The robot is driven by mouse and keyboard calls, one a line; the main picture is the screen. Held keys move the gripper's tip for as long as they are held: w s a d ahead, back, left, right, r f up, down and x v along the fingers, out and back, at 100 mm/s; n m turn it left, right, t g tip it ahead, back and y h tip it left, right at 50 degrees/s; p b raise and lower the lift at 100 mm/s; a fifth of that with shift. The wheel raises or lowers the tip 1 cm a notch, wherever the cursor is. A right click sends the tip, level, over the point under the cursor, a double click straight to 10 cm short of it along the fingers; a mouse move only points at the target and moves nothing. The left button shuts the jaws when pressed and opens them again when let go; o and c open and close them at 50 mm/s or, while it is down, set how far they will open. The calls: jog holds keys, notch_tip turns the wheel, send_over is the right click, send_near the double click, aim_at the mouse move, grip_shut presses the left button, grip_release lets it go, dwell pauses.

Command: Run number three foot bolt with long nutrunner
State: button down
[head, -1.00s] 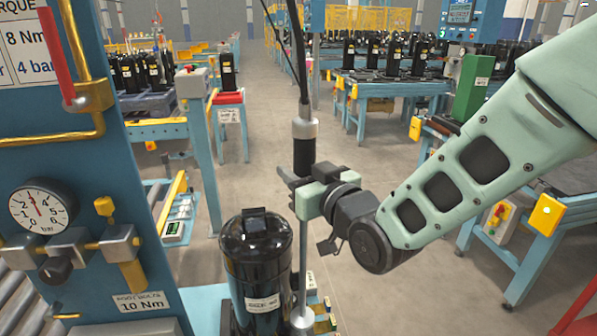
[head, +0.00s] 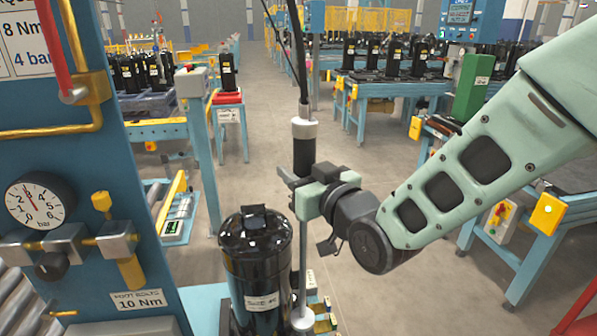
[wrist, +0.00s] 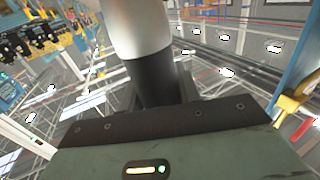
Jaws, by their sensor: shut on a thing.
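The long nutrunner (head: 303,154) hangs upright from a cable, with a silver collar, a black grip and a thin silver shaft. My gripper (head: 304,182) is shut around it just below or at the black grip. In the wrist view its silver and black body (wrist: 148,60) rises from between the jaws. A black compressor (head: 256,262) with a white label stands upright just left of the shaft. The shaft reaches down beside it to a silver socket end (head: 302,318) near the compressor's foot. The foot bolts cannot be made out, so contact with a bolt is unclear.
A blue panel (head: 90,180) with a pressure gauge (head: 38,202), yellow pipes and a "10 Nm" label (head: 139,300) stands close at left. Benches with several black compressors (head: 375,52) stand behind. A green box (head: 472,86) is at right. The aisle floor between is clear.

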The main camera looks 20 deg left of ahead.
aim_at(299, 150)
jog(key=shift+f+b, duration=0.5)
jog(key=shift+f, duration=0.1)
dwell(1.5)
jog(key=shift+r, duration=0.1)
jog(key=shift+r+p, duration=1.05)
jog(key=shift+r, duration=1.6)
